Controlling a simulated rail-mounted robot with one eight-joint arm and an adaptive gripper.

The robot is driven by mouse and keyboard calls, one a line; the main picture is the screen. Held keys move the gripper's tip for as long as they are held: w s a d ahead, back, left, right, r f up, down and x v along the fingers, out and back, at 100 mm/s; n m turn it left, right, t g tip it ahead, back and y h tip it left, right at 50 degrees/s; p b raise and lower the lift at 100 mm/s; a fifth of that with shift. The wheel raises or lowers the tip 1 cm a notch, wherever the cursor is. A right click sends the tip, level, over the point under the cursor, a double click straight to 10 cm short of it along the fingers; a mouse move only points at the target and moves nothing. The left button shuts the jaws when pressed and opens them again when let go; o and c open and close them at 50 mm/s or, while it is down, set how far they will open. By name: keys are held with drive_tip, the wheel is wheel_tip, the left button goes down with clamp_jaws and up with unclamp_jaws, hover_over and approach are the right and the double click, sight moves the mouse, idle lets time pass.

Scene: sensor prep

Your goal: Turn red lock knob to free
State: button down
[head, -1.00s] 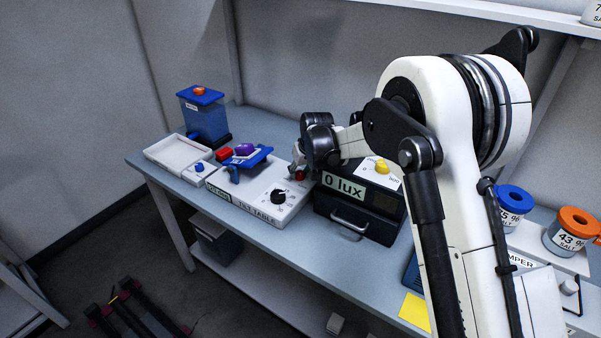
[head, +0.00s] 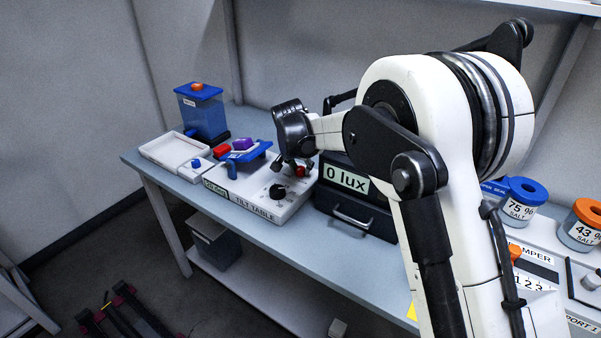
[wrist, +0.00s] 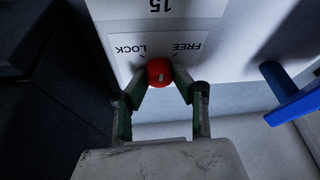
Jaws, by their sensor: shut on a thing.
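The red lock knob (wrist: 159,71) sits on the tilt table's white panel, between the tips of my gripper (wrist: 158,84) in the wrist view. My gripper is shut on it, one finger on each side. The LOCK label (wrist: 131,50) and FREE label (wrist: 188,47) appear upside down just beyond the knob. A pale mark shows on the knob's face, but I cannot tell which label it points to. In the head view, my gripper (head: 290,165) reaches down to the red knob (head: 300,171) on the tilt table (head: 245,211).
A black dial (head: 277,191) stands just in front of the red knob. The black box reading 0 lux (head: 346,179) stands close on the right. A white tray (head: 167,151) lies farther left.

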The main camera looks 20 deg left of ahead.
drive_tip(key=m+h, duration=0.1)
drive_tip(key=m, duration=0.1)
drive_tip(key=m+b, duration=0.1)
drive_tip(key=m, duration=0.1)
drive_tip(key=shift+a+f+m+h+b, duration=0.1)
drive_tip(key=shift+m+h+b, duration=0.2)
drive_tip(key=shift+h, duration=0.1)
drive_tip(key=m+g+h, duration=0.1)
drive_tip(key=m, duration=0.3)
drive_tip(key=shift+b, duration=0.4)
drive_tip(key=c, duration=1.4)
unclamp_jaws()
drive_tip(key=v, duration=1.2)
drive_tip(key=shift+w+a, duration=0.2)
